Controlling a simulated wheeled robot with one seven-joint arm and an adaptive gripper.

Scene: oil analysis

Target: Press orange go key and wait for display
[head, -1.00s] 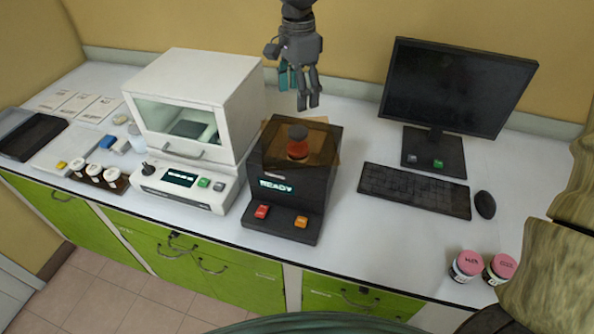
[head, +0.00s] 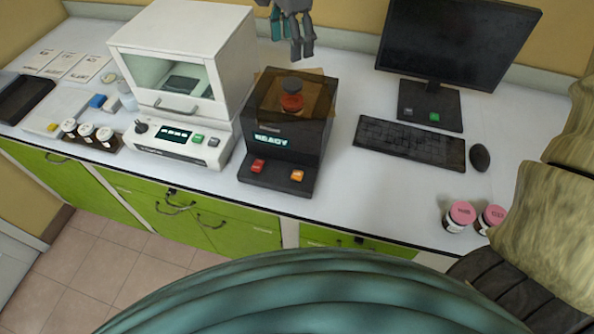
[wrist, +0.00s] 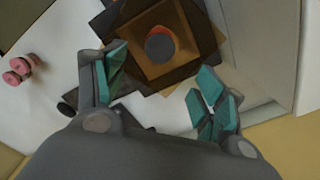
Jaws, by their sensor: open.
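The black analyser (head: 287,135) stands on the white bench. Its display (head: 272,139) reads READY. The orange go key (head: 297,175) is at the right of its front ledge, with a red key (head: 258,166) to the left. A jar with a dark lid and orange-red contents (head: 291,95) sits upright in the top of the analyser, within a brown translucent cover; its lid also shows in the wrist view (wrist: 160,46). My gripper (head: 302,50) is open and empty, above and behind the analyser, apart from it. In the wrist view its teal-padded fingers (wrist: 163,92) are spread. The keys are hidden there.
A white balance with a glass chamber (head: 182,80) stands close on the left. A keyboard (head: 410,143), mouse (head: 480,157) and monitor (head: 455,45) are on the right. Two pink-lidded jars (head: 459,216) stand near the front right edge. Bench in front of the keyboard is clear.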

